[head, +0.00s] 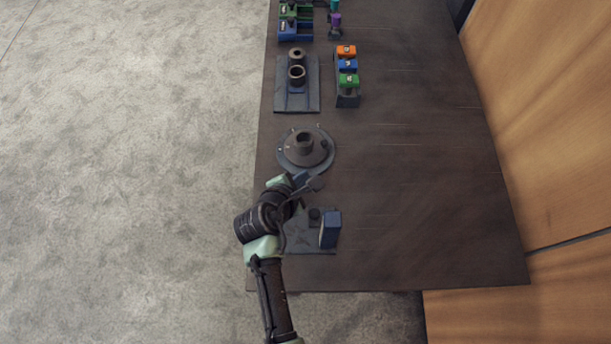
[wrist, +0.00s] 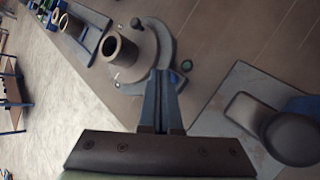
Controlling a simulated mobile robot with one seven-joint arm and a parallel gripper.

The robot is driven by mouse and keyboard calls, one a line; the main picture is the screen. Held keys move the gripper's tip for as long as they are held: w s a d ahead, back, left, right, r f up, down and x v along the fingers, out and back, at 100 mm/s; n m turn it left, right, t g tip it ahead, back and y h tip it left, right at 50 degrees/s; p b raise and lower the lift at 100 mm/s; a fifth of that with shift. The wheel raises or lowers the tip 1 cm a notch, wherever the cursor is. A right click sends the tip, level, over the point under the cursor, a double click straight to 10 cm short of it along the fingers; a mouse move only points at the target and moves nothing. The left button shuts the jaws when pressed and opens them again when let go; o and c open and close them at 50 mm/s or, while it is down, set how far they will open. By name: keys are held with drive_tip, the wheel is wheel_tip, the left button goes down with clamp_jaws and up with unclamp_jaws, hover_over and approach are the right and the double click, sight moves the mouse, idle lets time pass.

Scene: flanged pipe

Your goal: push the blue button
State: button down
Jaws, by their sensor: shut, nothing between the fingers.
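My gripper (head: 314,184) is over the near part of the table, between the round flanged pipe (head: 304,145) and a grey plate (head: 297,243). In the wrist view its dark blue fingers (wrist: 160,78) are together and empty, with their tips close to the pipe's flange. No blue button can be picked out for certain. A blue upright block (head: 330,229) stands on the grey plate. In the wrist view, blue (wrist: 303,106) shows at the right edge, partly behind a dark round knob (wrist: 294,138).
Farther up the table are a plate with short pipes (head: 297,75), a rack of orange, blue and green blocks (head: 347,66), and blue and green boxes (head: 295,30). The table's right side (head: 430,190) is clear. A wooden panel (head: 550,110) stands at the right.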

wheel_tip(320, 180, up, 6)
drive_tip(key=p, duration=0.6)
idle(0.4)
drive_tip(key=w+r+m+t+y+b, duration=0.1)
drive_tip(key=w+r+m+t, duration=0.25)
drive_tip(key=r, duration=0.75)
drive_tip(key=w+a+r+m+t, duration=0.15)
drive_tip(key=w+r+m, duration=0.25)
drive_tip(key=r, duration=0.7)
drive_tip(key=w+r+m+t+y+b, duration=0.1)
drive_tip(key=w+r+m+t, duration=0.25)
drive_tip(key=r, duration=0.85)
drive_tip(key=s+d+r+m+t, duration=0.1)
drive_tip(key=s+r+m+t, duration=0.15)
drive_tip(key=r, duration=0.65)
drive_tip(key=s+d+r+m+t, duration=0.1)
drive_tip(key=r+m+t, duration=0.15)
drive_tip(key=r, duration=0.65)
drive_tip(key=s+r+m+t+y, duration=0.1)
drive_tip(key=s+r+m+t, duration=0.4)
drive_tip(key=s+r, duration=0.8)
wheel_tip(320, 180, up, 4)
drive_tip(key=shift+s+d+f+m+y+b, duration=0.2)
drive_tip(key=shift+s+m+y+b, duration=0.2)
drive_tip(key=shift+m, duration=0.2)
